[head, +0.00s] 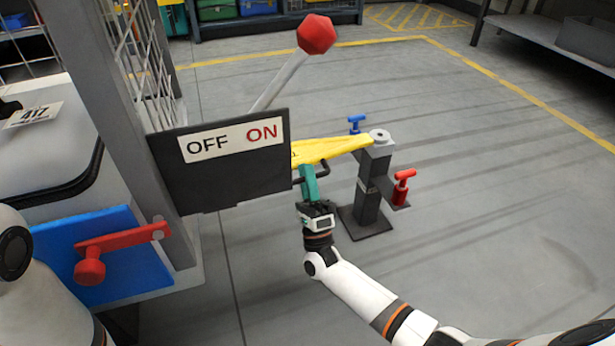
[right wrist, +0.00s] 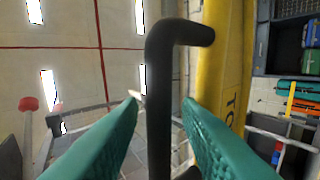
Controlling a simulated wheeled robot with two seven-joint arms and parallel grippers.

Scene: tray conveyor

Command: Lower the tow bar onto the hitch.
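The yellow tow bar (head: 335,147) runs from behind the dark OFF/ON panel to the grey hitch post (head: 376,163), which has a round light top. Its right end meets or overlaps the top of the post; I cannot tell if it is seated. A black bent handle (right wrist: 159,80) comes off the yellow bar (right wrist: 220,70) in the right wrist view. My right gripper (right wrist: 160,102) is open, with one teal finger on each side of the handle and narrow gaps showing. In the head view the right gripper (head: 310,180) is just below the bar. My left gripper is out of view.
The OFF/ON panel (head: 220,180) hides the bar's left part. A red-knobbed lever (head: 316,34) rises behind it. A blue T-handle (head: 356,124) and a red one (head: 402,186) stand by the post. A red lever (head: 125,240) is at left. Floor to the right is clear.

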